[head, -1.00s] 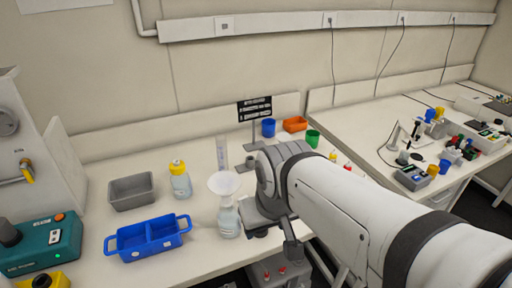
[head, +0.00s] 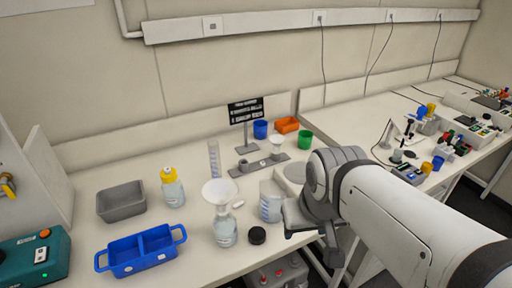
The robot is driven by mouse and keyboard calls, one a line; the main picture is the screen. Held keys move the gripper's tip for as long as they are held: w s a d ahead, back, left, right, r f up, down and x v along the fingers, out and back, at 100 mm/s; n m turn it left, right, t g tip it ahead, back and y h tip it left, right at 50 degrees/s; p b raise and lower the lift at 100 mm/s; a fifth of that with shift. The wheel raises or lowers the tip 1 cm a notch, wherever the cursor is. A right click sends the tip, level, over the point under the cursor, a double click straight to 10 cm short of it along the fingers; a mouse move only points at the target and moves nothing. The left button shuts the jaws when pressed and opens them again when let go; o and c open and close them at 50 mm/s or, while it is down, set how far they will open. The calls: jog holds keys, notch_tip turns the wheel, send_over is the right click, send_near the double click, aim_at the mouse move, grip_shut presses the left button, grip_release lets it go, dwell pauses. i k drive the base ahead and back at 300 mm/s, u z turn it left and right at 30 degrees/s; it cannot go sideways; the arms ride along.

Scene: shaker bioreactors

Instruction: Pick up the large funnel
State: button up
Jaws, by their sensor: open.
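The large funnel (head: 219,190) is white and sits mouth up in the neck of a clear bottle (head: 224,230) on the bench. A smaller white funnel (head: 277,144) is at a grey holder (head: 250,166) farther back. My gripper (head: 308,235) is to the right of the large funnel and apart from it, by the bench's front edge. It is open, with nothing seen held, and the arm hides part of the bench behind it.
A beaker (head: 270,204) and a black cap (head: 257,235) stand between the funnel bottle and my gripper. A blue divided tray (head: 142,252), a yellow-capped bottle (head: 172,190) and a grey bin (head: 121,202) are to the left. A cylinder (head: 214,160) stands behind.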

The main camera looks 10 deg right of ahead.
aim_at(219, 192)
jog(key=z, duration=1.15)
jog(key=k, duration=1.45)
jog(key=u, duration=0.6)
jog(key=i, duration=1)
jog(key=u, duration=0.05)
